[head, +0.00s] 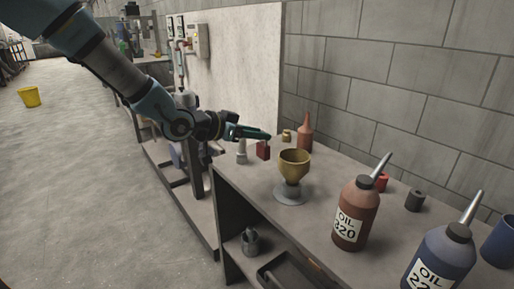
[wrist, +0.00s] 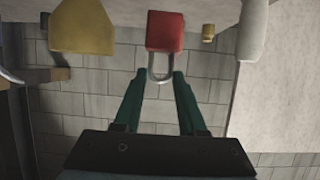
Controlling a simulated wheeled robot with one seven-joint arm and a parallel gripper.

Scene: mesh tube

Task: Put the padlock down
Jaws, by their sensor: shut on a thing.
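The red padlock (head: 263,151) hangs upright below my gripper (head: 266,138) at the far end of the workbench (head: 232,178). In the wrist view the padlock's red body (wrist: 165,31) and grey shackle (wrist: 161,68) show between the green fingertips of my gripper (wrist: 161,76), which are shut on the shackle. The padlock's underside is close to the bench top. I cannot tell whether it touches.
A brass cup on a grey stand (head: 293,165) is right of the padlock. A pale cylinder (head: 241,151) is close on its left. A small brass piece (head: 287,135) and a red-brown bottle (head: 305,133) stand behind. Oil bottles (head: 356,214) occupy the near bench.

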